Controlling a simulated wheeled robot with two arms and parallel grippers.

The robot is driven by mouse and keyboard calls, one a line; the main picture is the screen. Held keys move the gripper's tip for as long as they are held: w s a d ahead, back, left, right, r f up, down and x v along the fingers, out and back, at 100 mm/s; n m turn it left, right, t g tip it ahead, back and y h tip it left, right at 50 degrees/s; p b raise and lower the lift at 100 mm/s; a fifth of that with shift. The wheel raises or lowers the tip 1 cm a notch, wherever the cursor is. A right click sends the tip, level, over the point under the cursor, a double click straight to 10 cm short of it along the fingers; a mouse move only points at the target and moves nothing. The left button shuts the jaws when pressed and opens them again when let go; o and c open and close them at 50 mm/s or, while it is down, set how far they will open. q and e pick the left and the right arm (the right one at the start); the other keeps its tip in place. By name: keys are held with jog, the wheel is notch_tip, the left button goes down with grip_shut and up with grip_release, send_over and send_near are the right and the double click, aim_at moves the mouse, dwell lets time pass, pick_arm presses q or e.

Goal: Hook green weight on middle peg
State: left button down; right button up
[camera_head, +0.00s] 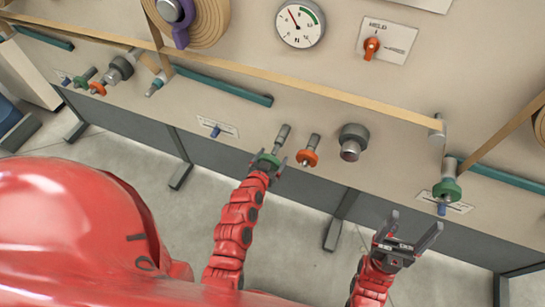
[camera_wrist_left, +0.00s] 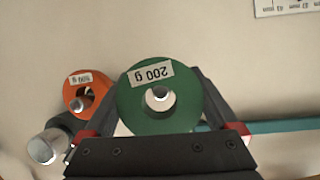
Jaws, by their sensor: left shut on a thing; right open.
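A green ring weight (camera_head: 265,159) labelled 200 g is between the fingers of my left gripper (camera_head: 269,164), which is shut on it. In the left wrist view the green weight (camera_wrist_left: 150,118) faces the camera, with a pale round end showing in its hole. It is at a grey peg (camera_head: 283,131) on the panel; I cannot tell whether it is still around that peg. A blue-tipped peg (camera_head: 215,131) on a scale plate, in the panel's middle, is bare. My right gripper (camera_head: 414,222) is open and empty.
An orange weight (camera_head: 307,156) on its peg and a thick grey cylinder (camera_head: 353,141) stand right of the left gripper. Another green weight (camera_head: 446,189) hangs at the right scale. A teal bar (camera_head: 224,86) and tan strap (camera_head: 300,84) run above. The panel around the middle scale is clear.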

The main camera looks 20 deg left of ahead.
aim_at(279, 145)
pick_arm(q)
jog(key=shift+w+d+p, duration=0.1)
jog(key=shift+w+p, duration=0.4)
jog(key=shift+w, duration=2.75)
jog(key=shift+w+f+b, duration=0.15)
jog(key=shift+w+b, duration=0.05)
jog(key=shift+b, duration=0.1)
grip_release()
jog(key=shift+s, duration=0.1)
jog(key=shift+s+d, duration=0.1)
jog(key=shift+s, duration=0.1)
jog(key=b+v, duration=0.2)
jog(key=v, duration=1.5)
jog(key=shift+w, duration=0.1)
